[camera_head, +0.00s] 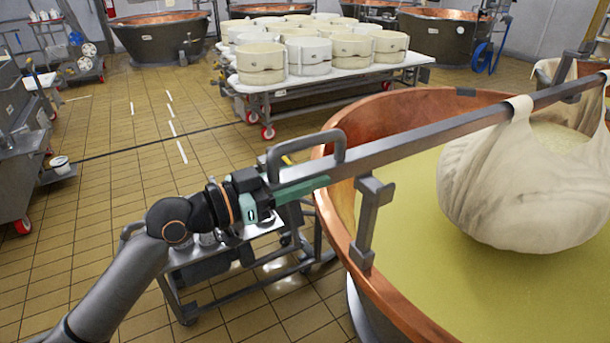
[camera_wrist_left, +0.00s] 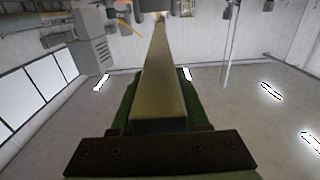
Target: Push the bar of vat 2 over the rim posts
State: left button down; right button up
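The grey bar (camera_head: 425,133) of the copper vat (camera_head: 385,290) runs across the vat from lower left to upper right. A loop handle (camera_head: 308,146) stands on its near end. A pale cloth bag (camera_head: 500,190) hangs from the bar over the yellow liquid. A rim post (camera_head: 370,215) stands on the near rim; the bar appears above and behind its top. My left gripper (camera_head: 300,190) is at the bar's near end, its green fingers along the bar. In the left wrist view the bar (camera_wrist_left: 160,85) runs away between the fingers, which appear closed on it. My right gripper is not in view.
A cart (camera_head: 240,255) stands under my left arm, beside the vat. A table (camera_head: 330,82) with several white moulds (camera_head: 305,56) is behind. Other vats (camera_head: 160,40) line the back. The tiled floor (camera_head: 110,215) at left is mostly clear.

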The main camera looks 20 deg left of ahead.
aim_at(267, 192)
pick_arm(q)
jog(key=shift+c, duration=2)
grip_release()
jog(key=shift+s+d, duration=0.2)
jog(key=shift+d, duration=0.05)
jog(key=shift+a, duration=0.15)
jog(key=shift+s+a+f, duration=0.1)
jog(key=shift+s+a, duration=0.1)
jog(key=shift+s, duration=0.05)
jog(key=shift+b+v, duration=2.8)
jog(key=shift+v, duration=3.05)
